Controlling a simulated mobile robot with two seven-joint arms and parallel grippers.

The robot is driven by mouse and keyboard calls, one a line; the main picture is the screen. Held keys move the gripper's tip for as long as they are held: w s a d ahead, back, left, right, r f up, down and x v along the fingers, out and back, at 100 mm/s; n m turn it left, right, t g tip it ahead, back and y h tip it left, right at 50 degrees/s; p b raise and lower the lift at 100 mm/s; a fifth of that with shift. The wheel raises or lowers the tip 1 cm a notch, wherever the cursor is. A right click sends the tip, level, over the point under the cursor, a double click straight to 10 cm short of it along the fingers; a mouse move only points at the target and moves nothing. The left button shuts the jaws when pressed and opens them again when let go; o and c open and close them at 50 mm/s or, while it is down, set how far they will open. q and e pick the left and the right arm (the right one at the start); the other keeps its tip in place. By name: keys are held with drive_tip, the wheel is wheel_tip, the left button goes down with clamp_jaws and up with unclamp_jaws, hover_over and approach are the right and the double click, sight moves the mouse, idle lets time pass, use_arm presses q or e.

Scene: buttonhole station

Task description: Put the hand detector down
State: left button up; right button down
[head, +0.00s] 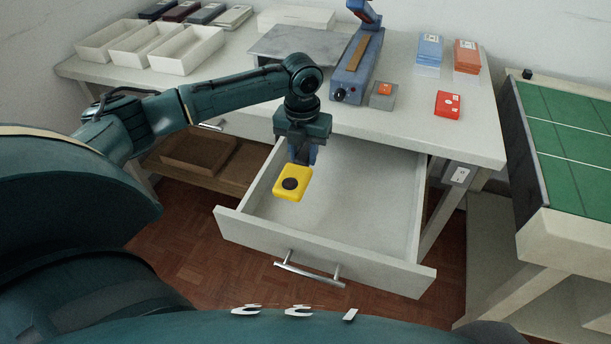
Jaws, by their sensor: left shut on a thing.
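The hand detector seems to be the yellow block with a round black spot (293,182). My left gripper (299,158) points down and is shut on it over the left part of the open drawer (350,208). I cannot tell whether the yellow detector touches the drawer floor or hangs above it. The visible floor of the drawer is otherwise bare. My right gripper is not in view.
The white table (450,125) holds a blue machine (358,72), a red box (448,104), blue packs (429,50) and orange packs (466,57). White trays (187,50) stand at the back left. A green-topped table (570,150) stands at the right.

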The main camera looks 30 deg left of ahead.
sight(303, 155)
use_arm(q)
drive_tip(key=shift+f, duration=0.95)
wheel_tip(303, 155, down, 5)
drive_tip(key=shift+r+b, duration=0.15)
drive_tip(key=shift+b, duration=0.3)
drive_tip(key=shift+f, duration=0.2)
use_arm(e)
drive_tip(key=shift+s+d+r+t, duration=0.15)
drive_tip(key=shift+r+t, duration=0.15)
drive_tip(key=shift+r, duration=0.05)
use_arm(q)
drive_tip(key=shift+f, duration=0.1)
drive_tip(key=o, duration=1.1)
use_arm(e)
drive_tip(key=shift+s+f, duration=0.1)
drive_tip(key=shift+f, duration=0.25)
use_arm(q)
drive_tip(key=r+p, duration=0.2)
drive_tip(key=r, duration=1)
drive_tip(key=shift+s+r, duration=0.1)
drive_tip(key=shift+s, duration=0.1)
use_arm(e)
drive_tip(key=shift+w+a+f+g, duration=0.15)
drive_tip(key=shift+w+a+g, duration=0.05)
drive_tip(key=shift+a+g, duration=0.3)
